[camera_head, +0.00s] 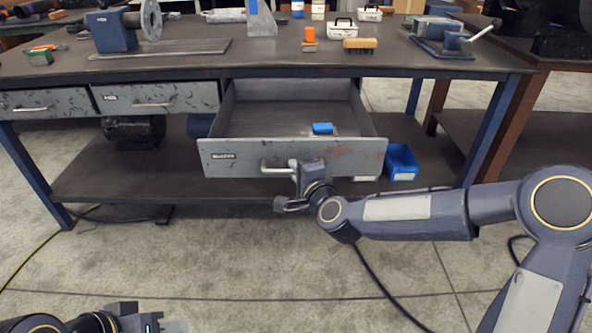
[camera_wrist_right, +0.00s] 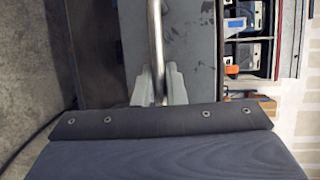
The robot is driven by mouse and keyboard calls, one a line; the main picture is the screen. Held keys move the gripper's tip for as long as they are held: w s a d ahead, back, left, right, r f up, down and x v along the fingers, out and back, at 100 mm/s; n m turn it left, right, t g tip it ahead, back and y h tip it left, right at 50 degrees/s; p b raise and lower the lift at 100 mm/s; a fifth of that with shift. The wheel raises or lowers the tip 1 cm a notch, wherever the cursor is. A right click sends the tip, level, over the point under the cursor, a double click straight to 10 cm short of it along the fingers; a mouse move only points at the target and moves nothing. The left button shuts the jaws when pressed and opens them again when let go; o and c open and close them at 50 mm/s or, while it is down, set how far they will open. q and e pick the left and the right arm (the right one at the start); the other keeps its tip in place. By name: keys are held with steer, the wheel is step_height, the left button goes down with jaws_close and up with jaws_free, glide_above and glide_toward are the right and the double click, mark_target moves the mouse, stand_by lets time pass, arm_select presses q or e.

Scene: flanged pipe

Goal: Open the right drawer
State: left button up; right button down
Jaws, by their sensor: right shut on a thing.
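The right drawer (camera_head: 292,158) under the workbench stands pulled well out, and its inside shows. A small blue item (camera_head: 322,128) lies in it. Its front has a metal bar handle (camera_head: 280,167), which also shows in the right wrist view (camera_wrist_right: 155,40). My right gripper (camera_head: 308,172) is at the right part of this handle. In the right wrist view its two grey fingers (camera_wrist_right: 158,85) are closed around the bar. My left gripper (camera_head: 150,322) is low at the left of the head view, away from the bench; its fingers are partly cut off by the frame edge.
The workbench (camera_head: 190,68) carries a vise (camera_head: 440,35), a brush (camera_head: 360,45) and bottles. Two other drawers (camera_head: 155,97) at the left are shut. A blue bin (camera_head: 401,160) stands on the lower shelf, right of the open drawer. The floor (camera_head: 200,250) in front is mostly clear.

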steer(key=c, duration=1.5)
jaws_free()
steer(key=p+v, duration=0.1)
steer(key=v, duration=0.6)
steer(key=shift+s+d+r, duration=0.1)
steer(key=shift+s+d, duration=0.05)
steer(key=shift+s, duration=0.2)
